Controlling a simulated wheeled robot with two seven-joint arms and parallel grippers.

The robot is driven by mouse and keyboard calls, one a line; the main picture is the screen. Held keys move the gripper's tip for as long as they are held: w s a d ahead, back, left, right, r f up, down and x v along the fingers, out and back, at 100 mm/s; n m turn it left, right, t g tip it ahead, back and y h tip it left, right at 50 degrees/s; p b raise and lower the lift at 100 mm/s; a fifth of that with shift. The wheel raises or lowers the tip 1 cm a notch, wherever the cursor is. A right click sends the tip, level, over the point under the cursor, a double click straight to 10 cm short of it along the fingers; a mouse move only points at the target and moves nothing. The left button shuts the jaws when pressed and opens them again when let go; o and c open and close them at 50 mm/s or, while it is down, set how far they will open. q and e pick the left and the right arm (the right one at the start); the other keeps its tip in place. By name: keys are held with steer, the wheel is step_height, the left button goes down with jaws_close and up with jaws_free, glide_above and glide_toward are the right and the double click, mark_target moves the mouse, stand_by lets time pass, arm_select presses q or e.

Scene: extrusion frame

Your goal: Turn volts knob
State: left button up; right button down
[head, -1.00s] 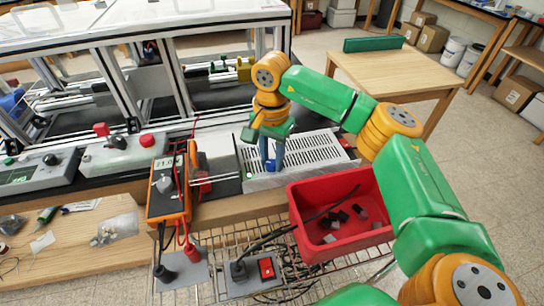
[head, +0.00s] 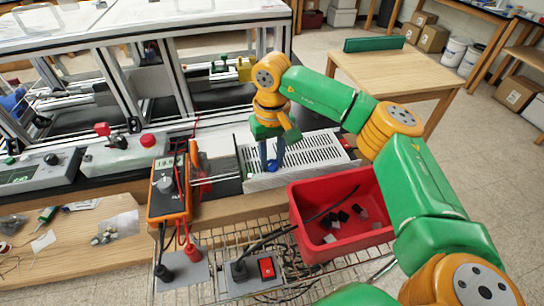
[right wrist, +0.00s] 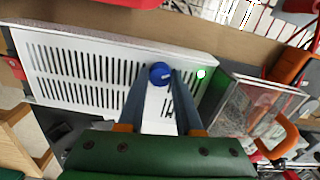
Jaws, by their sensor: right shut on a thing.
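The blue volts knob (right wrist: 160,73) sits on the white slotted power supply (right wrist: 90,65), near a small lit lamp (right wrist: 201,74). My right gripper (right wrist: 160,80) is shut on the knob, one blue-grey finger on each side. My left gripper is not in view.
An orange multimeter (head: 170,190) with a lit display stands left of the power supply. A red bin (head: 340,222) with small dark and light pieces sits in front, on a wire shelf (head: 215,290). A grey box with a red button (head: 147,140) stands further left.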

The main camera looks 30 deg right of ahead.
mark_target(272, 162)
steer(key=shift+w+r+n, duration=0.1)
steer(key=shift+n, duration=1.1)
steer(key=c, duration=0.6)
jaws_free()
steer(key=shift+r, duration=0.2)
step_height(272, 162, up, 6)
steer(key=shift+r+b, duration=0.1)
steer(key=shift+b, duration=0.5)
steer(key=shift+r, duration=0.25)
